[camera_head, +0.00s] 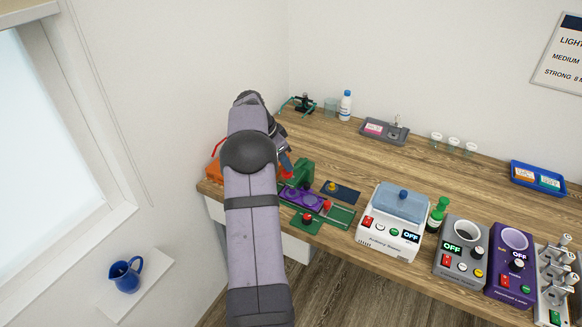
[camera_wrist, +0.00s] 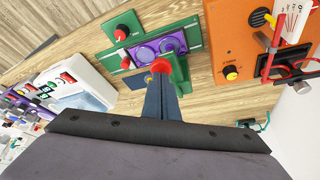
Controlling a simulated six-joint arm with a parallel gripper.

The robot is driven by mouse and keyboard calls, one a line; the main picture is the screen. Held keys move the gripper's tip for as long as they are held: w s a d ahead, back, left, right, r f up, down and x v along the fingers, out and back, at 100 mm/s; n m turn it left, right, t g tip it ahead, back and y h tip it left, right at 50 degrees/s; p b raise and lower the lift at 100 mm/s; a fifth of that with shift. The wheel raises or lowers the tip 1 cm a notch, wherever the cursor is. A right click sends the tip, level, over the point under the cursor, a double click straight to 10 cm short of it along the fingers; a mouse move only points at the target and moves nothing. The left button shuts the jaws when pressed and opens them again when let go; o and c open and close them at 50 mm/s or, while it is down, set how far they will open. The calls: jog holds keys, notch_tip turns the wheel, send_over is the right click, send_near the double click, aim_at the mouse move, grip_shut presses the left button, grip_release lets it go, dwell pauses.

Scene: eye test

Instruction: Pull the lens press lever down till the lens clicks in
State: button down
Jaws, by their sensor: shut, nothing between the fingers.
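The lens press has a green body (camera_head: 303,172) and a purple plate (camera_head: 300,199) with round rings, on a green base at the left of the table. In the wrist view the green body (camera_wrist: 181,68) and purple plate (camera_wrist: 170,43) show beyond my fingers. A red ball knob (camera_wrist: 161,66), apparently the lever's end, lies at my fingertips. My gripper (camera_wrist: 161,80) is shut with nothing between its fingers. In the head view my gripper (camera_head: 286,163) is over the press's left side, partly hidden by my arm. Whether it touches the knob I cannot tell. The lever's shaft is hidden.
Red knobs (camera_head: 327,205) (camera_head: 307,218) stand at the press's front. The table behind is mostly clear.

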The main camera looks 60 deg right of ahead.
jog(key=shift+r+p, duration=1.2)
jog(key=shift+r, duration=0.7)
jog(key=w+a+n+t+y, duration=0.1)
jog(key=w+a+n, duration=0.25)
jog(key=a, duration=0.55)
jog(key=w+a+n+b, duration=0.1)
jog(key=w+a+n, duration=0.25)
jog(key=a, duration=0.55)
jog(key=w+a+n+t+y, duration=0.1)
jog(key=w+a+n, duration=0.3)
jog(key=a, duration=0.6)
jog(key=s+a+f+n+y, duration=0.1)
jog(key=s+a+n, duration=0.2)
jog(key=a, duration=0.4)
jog(key=s+a+f+n, duration=0.2)
jog(key=s+a+n, duration=0.15)
jog(key=a, duration=0.35)
jog(key=s+a+f+n+y+b, duration=0.1)
jog(key=s+a+f+n, duration=0.2)
jog(key=s+a+n, duration=0.55)
notch_tip(320, 180, down, 18)
jog(key=s+a+m+b, duration=0.1)
jog(key=m+b, duration=0.1)
jog(key=b, duration=1.6)
jog(key=shift+a, duration=0.4)
